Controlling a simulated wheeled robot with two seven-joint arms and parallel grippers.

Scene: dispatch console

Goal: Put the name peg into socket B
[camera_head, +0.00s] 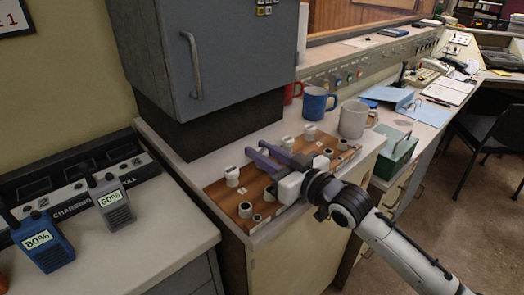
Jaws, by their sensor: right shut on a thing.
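A brown wooden peg board (217,193) lies on the white counter. Round sockets show at the front (268,195) and at the right (342,145); I cannot read which is B. My right gripper (257,149), with purple fingers, is over the board's middle, shut on a peg that its fingers mostly hide. I cannot make out the peg's name. My left gripper is not in view.
A grey cabinet (225,60) stands behind the board. A blue mug (318,104), a cream mug (354,118) and a green box (395,150) are to the right. Blue (40,240) and grey (110,200) radios stand at a charging rack on the left counter.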

